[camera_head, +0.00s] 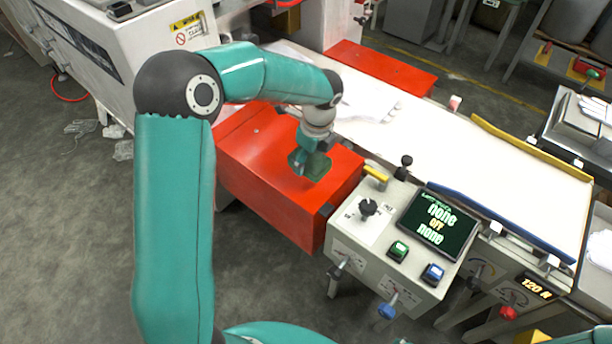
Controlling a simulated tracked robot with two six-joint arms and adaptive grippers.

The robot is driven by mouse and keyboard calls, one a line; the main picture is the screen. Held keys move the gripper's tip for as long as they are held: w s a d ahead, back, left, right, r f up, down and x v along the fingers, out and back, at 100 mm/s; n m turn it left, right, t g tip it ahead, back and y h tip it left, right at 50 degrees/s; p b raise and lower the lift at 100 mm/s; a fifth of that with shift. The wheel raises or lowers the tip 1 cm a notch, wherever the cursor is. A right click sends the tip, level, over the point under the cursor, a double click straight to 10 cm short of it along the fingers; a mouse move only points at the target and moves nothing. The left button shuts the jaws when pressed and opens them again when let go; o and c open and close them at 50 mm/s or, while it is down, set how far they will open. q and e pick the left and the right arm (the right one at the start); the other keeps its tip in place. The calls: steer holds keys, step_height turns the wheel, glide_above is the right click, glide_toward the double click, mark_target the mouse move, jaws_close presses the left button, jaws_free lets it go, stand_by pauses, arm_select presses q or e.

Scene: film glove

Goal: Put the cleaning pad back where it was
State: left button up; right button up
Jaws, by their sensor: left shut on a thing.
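The cleaning pad (318,166) looks like a small dark green block. It is at the tip of my left gripper (309,160), which is shut on it, above the top of the red box (262,165). The gripper partly hides the pad, and I cannot tell whether the pad touches the red surface. My right gripper is not in view.
A control box (345,255) with knobs, a green button, a blue button and a screen (437,224) stands right of the red box. A white belt (455,160) runs behind, with a pale glove-like shape (372,104) on it. A second red box (380,68) lies beyond.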

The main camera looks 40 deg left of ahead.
mark_target(307, 183)
arm_select(q)
steer(key=shift+f, duration=3.8)
steer(key=shift+f, duration=0.15)
steer(key=o, duration=1.2)
steer(key=r, duration=0.4)
steer(key=d+r, duration=0.1)
steer(key=r, duration=0.7)
steer(key=shift+d+r, duration=0.15)
steer(key=shift+d, duration=0.25)
